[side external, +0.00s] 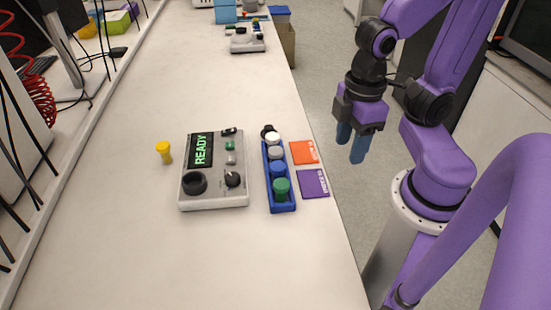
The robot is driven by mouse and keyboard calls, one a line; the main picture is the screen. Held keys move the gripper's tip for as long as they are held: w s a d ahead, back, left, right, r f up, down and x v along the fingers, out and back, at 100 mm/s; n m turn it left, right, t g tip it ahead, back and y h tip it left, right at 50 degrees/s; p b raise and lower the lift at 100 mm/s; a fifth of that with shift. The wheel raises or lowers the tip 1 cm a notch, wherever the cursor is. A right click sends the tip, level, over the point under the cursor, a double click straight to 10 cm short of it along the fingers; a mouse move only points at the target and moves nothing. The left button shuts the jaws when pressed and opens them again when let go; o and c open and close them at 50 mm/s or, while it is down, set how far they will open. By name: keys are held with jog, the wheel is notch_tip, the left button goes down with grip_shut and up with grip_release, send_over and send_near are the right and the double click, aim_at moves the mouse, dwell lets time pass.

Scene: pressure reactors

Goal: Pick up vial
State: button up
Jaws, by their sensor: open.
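A small yellow vial (164,153) stands on the white bench left of the reactor. A blue rack (284,208) right of the reactor holds several capped pieces in a row: white (273,138), grey (276,153), blue (278,168) and green (281,187). Their lower parts are hidden by the rack. The reactor (214,190) is a grey box with a display reading READY, a dark round opening and a black knob. My gripper (350,151) has blue fingers pointing down, open and empty. It hangs beyond the bench's right edge, apart from the rack and the yellow vial.
An orange card (304,152) and a purple card (314,184) lie between the rack and the bench edge. Another grey device (247,41) stands farther back. Red coiled cable (30,85) and black cables line the left side. The bench front and middle back are clear.

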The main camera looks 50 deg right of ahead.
jog(key=w+m, duration=0.5)
jog(key=m, duration=0.3)
jog(key=r+m, duration=0.1)
jog(key=m, duration=2.1)
send_over(276, 150)
jog(key=shift+m, duration=0.3)
notch_tip(276, 150, down, 17)
jog(key=shift+r, duration=0.15)
jog(key=shift+c, duration=0.4)
jog(key=c, duration=0.7)
